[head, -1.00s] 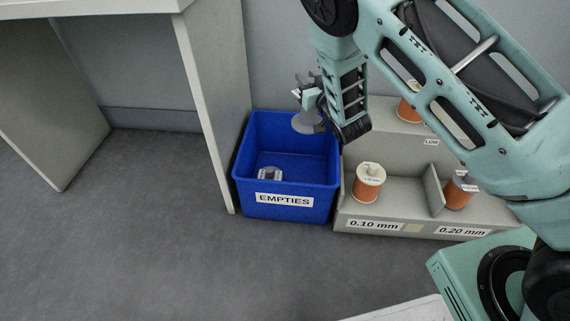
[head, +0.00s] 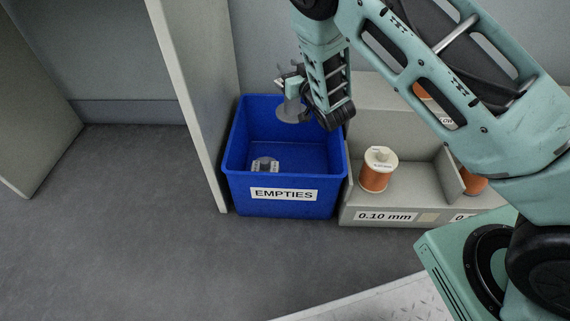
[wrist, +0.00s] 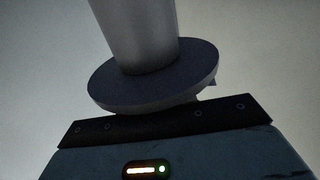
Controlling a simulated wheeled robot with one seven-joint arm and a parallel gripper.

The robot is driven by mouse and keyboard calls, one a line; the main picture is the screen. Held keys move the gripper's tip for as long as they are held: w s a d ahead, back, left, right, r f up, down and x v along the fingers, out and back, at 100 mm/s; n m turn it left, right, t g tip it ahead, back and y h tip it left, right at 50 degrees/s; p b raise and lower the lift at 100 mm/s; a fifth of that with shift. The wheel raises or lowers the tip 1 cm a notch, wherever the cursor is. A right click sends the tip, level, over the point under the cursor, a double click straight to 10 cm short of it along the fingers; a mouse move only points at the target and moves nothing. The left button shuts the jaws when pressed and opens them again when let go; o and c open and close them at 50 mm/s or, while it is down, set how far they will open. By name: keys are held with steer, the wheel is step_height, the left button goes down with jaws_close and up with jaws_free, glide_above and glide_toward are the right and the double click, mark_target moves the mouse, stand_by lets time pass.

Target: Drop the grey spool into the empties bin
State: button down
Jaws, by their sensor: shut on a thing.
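The grey spool (head: 291,112) is held by my gripper (head: 291,86) above the back part of the empties bin in the head view. Its round flange and grey core (wrist: 137,35) fill the upper middle of the wrist view. My gripper is shut on the spool; the fingertips are small and partly hidden in the head view. The empties bin (head: 236,182) is a blue open box with a white EMPTIES label, standing on the floor. A small grey item (head: 264,164) lies inside it.
A grey rack (head: 415,185) stands right of the bin, with a copper-wire spool (head: 376,170) in its 0.10 mm bay. Another copper spool (head: 472,182) is partly behind my arm. A pale desk panel (head: 185,95) stands close to the bin's left. Open floor lies in front.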

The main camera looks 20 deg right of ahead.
steer(key=shift+f+b, duration=2.3)
steer(key=shift+f, duration=0.8)
steer(key=c, duration=1)
jaws_free()
steer(key=shift+c, duration=0.2)
steer(key=p+v, duration=0.5)
steer(key=v, duration=1.2)
steer(key=shift+s, duration=0.2)
